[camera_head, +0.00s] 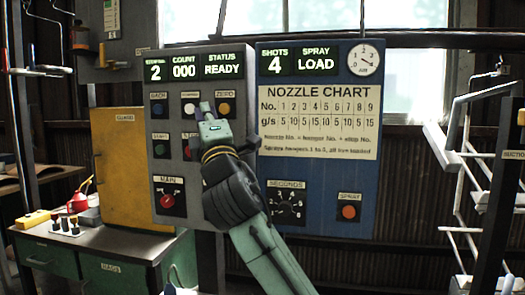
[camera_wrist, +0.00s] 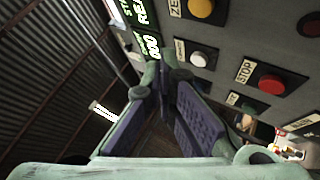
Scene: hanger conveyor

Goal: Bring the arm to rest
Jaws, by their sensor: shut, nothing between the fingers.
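My arm (camera_head: 262,250) reaches up from the bottom of the head view to the grey control panel. My gripper (camera_head: 207,112) is in front of that panel, over its button columns, and hides part of them. In the wrist view my gripper (camera_wrist: 160,78) shows its two fingers with the tips together and nothing held. The panel's buttons lie to the right of the fingers in the wrist view, including a red STOP button (camera_wrist: 271,84) and a white button (camera_wrist: 198,59). I cannot tell whether the fingertips touch the panel.
The grey panel (camera_head: 165,95) reads 2, 000, READY. The blue panel (camera_head: 315,185) beside it reads 4, LOAD and carries an orange SPRAY button (camera_head: 348,212). A yellow guard (camera_head: 122,165) and green bench (camera_head: 110,245) stand left. White hanger frames (camera_head: 455,165) stand right.

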